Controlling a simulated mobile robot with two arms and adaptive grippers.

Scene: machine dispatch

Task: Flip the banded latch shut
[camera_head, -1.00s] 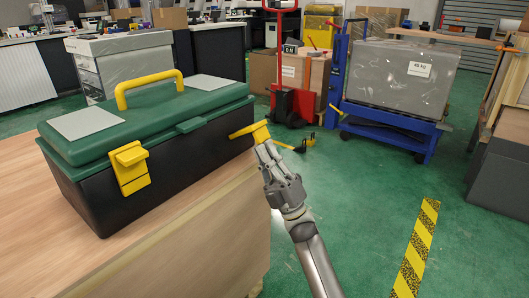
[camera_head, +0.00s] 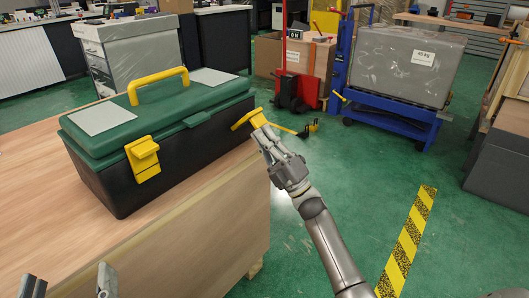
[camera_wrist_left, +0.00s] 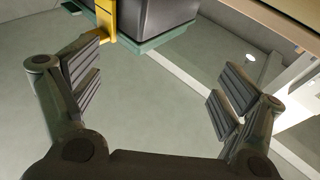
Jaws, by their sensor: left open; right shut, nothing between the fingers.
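A green and black toolbox (camera_head: 165,140) with a yellow handle stands on the wooden bench. One yellow latch (camera_head: 143,159) is at the left of its front. The other yellow latch (camera_head: 247,119) sticks out at the right of its front. I cannot tell which latch is banded. My right gripper (camera_head: 264,136) is shut and empty, its tips close to the right latch; contact is unclear. My left gripper (camera_head: 70,284) is open and empty at the bottom left, in front of the toolbox. In the left wrist view a yellow latch (camera_wrist_left: 106,15) shows at the top, beyond the open fingers (camera_wrist_left: 155,85).
The wooden bench (camera_head: 45,195) has clear surface left of and in front of the toolbox. A red lifter (camera_head: 293,85), a blue cart (camera_head: 395,120) with a wrapped grey load, and cartons stand behind. Green floor is open at the right, with a yellow-black strip (camera_head: 408,240).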

